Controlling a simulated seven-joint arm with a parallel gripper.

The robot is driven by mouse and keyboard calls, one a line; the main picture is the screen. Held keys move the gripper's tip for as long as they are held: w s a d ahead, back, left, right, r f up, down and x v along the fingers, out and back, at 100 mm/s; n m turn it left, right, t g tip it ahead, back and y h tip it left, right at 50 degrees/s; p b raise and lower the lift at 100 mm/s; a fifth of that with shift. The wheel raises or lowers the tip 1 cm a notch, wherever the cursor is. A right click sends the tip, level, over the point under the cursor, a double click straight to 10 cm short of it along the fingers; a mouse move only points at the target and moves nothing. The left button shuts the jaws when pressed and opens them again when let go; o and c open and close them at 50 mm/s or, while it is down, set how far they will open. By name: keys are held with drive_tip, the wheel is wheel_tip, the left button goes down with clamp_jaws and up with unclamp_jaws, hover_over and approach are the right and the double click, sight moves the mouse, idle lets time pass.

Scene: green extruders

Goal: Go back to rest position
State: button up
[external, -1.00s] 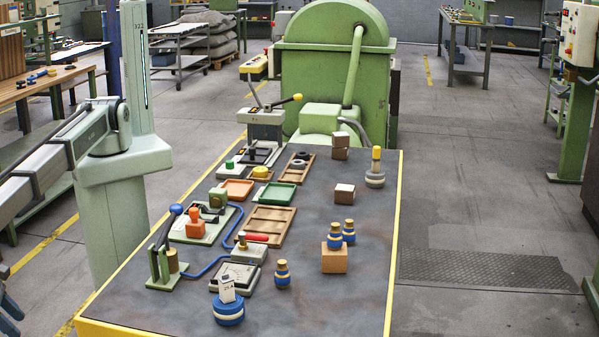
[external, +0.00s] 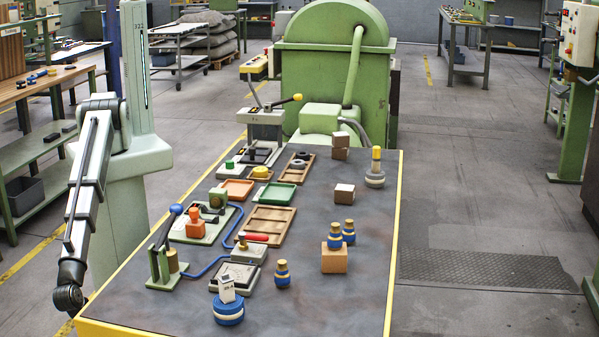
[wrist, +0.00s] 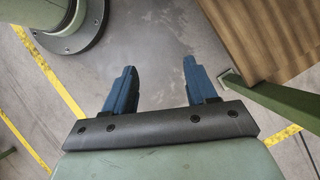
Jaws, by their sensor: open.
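My gripper (wrist: 160,88) shows in the wrist view with its two blue fingers apart and nothing between them. It hangs over bare grey floor. In the external view my arm is folded downward at the left, beside the table's left edge; the fingers cannot be made out there. The dark table (external: 340,270) with the yellow edge stands to the right of my arm.
The table holds wooden trays (external: 270,222), a lever press (external: 165,255), a blue round part (external: 229,312) and several blue-and-yellow parts. A wooden workbench stands at the left. In the wrist view, a wooden top (wrist: 260,35) and green leg (wrist: 265,100) are at the right.

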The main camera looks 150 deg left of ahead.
drive_tip(key=s+a+f+n+g+h, duration=0.1)
drive_tip(key=s+a+f+n, duration=0.25)
drive_tip(key=s+a, duration=0.4)
drive_tip(key=s+a+f+n+g+h, duration=0.1)
drive_tip(key=s+a+f+n+g, duration=0.2)
drive_tip(key=s+a, duration=0.4)
drive_tip(key=s+a+f+n+h, duration=0.1)
drive_tip(key=s+a+n, duration=0.1)
drive_tip(key=s, duration=0.7)
drive_tip(key=s+a+f+n+h, duration=0.1)
drive_tip(key=s+n, duration=0.4)
drive_tip(key=s, duration=0.5)
drive_tip(key=shift+a+g+h, duration=0.3)
drive_tip(key=shift+a+h, duration=0.2)
drive_tip(key=shift+a, duration=0.75)
drive_tip(key=shift+s, duration=0.1)
